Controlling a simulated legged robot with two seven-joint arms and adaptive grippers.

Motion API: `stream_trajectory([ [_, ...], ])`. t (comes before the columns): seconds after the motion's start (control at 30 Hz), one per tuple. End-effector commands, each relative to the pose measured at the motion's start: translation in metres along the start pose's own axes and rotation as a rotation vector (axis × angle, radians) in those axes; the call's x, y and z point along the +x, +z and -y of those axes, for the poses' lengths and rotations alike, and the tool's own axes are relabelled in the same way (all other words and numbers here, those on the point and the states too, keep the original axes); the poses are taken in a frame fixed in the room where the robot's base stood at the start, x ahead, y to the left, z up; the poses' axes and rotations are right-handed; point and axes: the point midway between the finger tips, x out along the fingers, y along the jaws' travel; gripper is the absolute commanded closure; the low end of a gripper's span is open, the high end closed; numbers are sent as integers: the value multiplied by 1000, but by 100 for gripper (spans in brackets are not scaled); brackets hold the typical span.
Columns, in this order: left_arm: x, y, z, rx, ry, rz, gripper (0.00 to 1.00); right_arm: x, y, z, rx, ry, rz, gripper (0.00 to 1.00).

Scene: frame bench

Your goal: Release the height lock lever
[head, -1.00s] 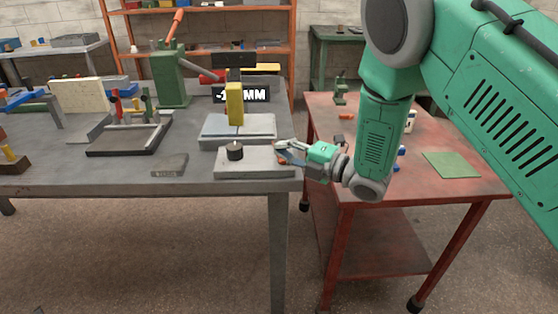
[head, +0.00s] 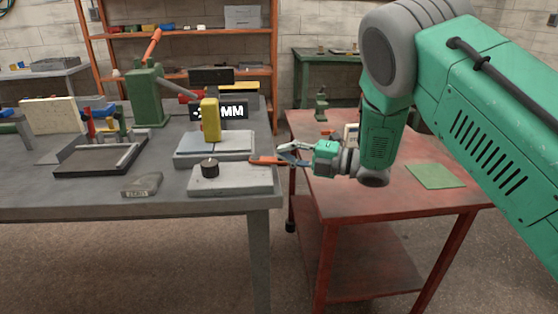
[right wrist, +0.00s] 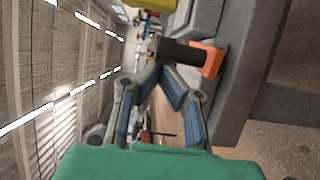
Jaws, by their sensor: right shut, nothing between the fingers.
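An orange lever (head: 265,160), which I take for the height lock lever, sticks out at the right end of the grey base plate (head: 232,180) with a black knob (head: 209,168) on it. In the right wrist view the lever's orange end (right wrist: 211,58) shows beside the black knob (right wrist: 179,51). My right gripper (head: 284,152) is shut and empty, its fingertips (right wrist: 160,66) just to the right of the lever; I cannot tell if they touch it. A yellow block (head: 210,120) stands behind the plate, before an MM display (head: 233,112). My left gripper is not in view.
A green press (head: 146,98) with an orange handle stands behind on the bench. A dark tray (head: 90,160) and a grey block marked ZERO (head: 141,185) lie to the left. A red table (head: 330,190) with a green mat (head: 434,176) stands at right.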

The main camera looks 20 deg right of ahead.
Motion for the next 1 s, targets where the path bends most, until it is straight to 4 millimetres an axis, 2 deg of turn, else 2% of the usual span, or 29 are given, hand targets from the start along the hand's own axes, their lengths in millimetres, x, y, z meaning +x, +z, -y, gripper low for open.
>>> stream_trajectory([
  [0.33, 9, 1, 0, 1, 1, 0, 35, 2, 20, 1, 0, -1, 2, 100],
  [1.0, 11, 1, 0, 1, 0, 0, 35, 6, 28, -2, -2, 2, 1, 100],
])
